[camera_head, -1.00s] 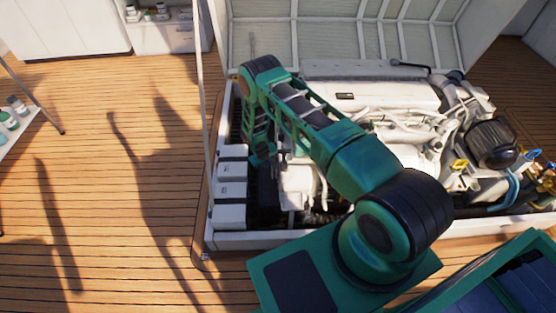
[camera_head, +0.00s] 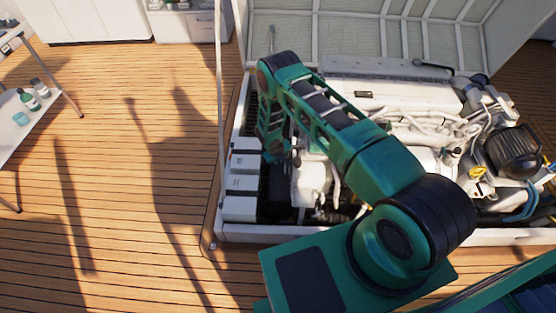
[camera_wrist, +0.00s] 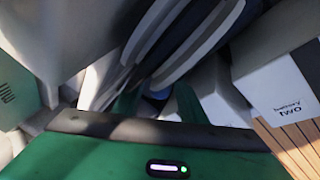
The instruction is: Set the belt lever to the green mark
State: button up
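My gripper (camera_wrist: 157,103) shows at the lower middle of the wrist view, with two green fingers apart. A small dark blue and pale part shows between the fingers; I cannot tell whether they touch it. Just beyond are large grey, blue-edged curved bands (camera_wrist: 190,42), like pulleys or a belt. I cannot make out the belt lever or the green mark in either view. In the head view my arm reaches down between the batteries and the engine (camera_head: 385,95), and its fingers are hidden.
A white box marked "battery two" (camera_wrist: 283,85) is close to the right of my gripper; a row of white batteries (camera_head: 241,185) lines the hatch's left side. The raised hatch lid (camera_head: 380,30) stands behind. A table with bottles (camera_head: 18,115) is at far left; wooden floor between is clear.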

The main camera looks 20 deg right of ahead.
jog(key=v, duration=1)
jog(key=shift+a+r, duration=0.15)
jog(key=shift+s, duration=0.1)
jog(key=shift+c, duration=0.7)
